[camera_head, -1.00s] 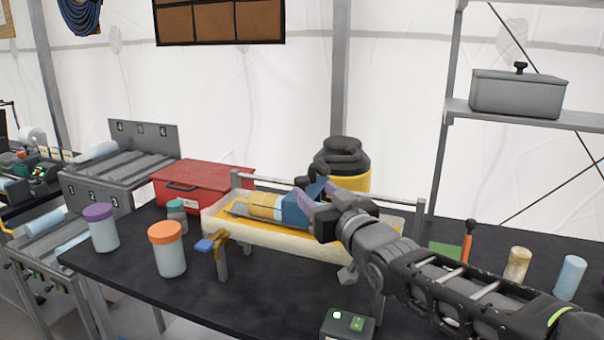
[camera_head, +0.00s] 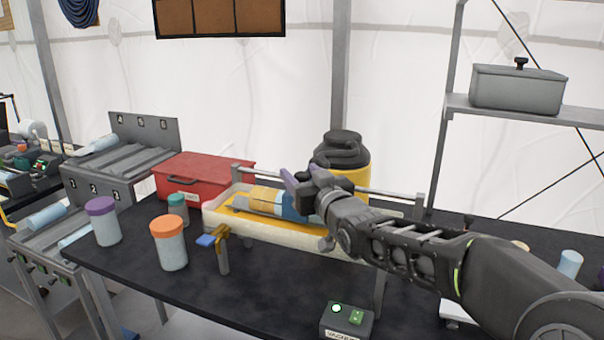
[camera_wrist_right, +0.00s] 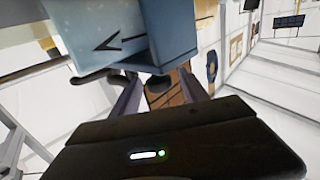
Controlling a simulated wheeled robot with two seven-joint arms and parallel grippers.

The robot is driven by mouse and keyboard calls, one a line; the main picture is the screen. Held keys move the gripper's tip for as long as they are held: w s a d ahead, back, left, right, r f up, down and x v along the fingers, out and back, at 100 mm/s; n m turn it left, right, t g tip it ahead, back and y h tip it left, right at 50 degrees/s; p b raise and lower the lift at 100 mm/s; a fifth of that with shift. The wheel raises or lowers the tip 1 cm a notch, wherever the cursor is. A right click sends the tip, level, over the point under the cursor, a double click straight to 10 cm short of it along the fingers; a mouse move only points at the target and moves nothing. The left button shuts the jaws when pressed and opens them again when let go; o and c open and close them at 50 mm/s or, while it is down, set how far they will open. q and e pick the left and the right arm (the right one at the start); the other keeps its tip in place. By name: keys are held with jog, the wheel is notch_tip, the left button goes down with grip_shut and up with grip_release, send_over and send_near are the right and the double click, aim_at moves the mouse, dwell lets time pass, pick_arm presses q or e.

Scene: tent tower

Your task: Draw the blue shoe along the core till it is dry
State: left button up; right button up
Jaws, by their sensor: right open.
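The blue shoe (camera_head: 291,208) sits at the right part of the core (camera_head: 262,200), which lies in a long pale tray (camera_head: 280,240) with a yellow-orange bed. My right gripper (camera_head: 292,176) is above and beside the shoe, its purple-grey fingers apart and pointing left; part of the shoe is hidden behind it. In the right wrist view, the blue shoe (camera_wrist_right: 170,32) is close beyond the fingers, next to the pale core (camera_wrist_right: 98,35) with a black arrow mark. Whether a finger touches the shoe I cannot tell. My left gripper is not in view.
A metal rail (camera_head: 385,193) runs behind the tray. Jars with orange (camera_head: 170,250) and purple (camera_head: 104,225) lids stand left of it. A blue-and-yellow clamp (camera_head: 212,239) is at the tray's front. A red case (camera_head: 200,177) and a yellow-black canister (camera_head: 345,160) are behind.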

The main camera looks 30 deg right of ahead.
grip_shut()
dwell(0.5)
dwell(0.8)
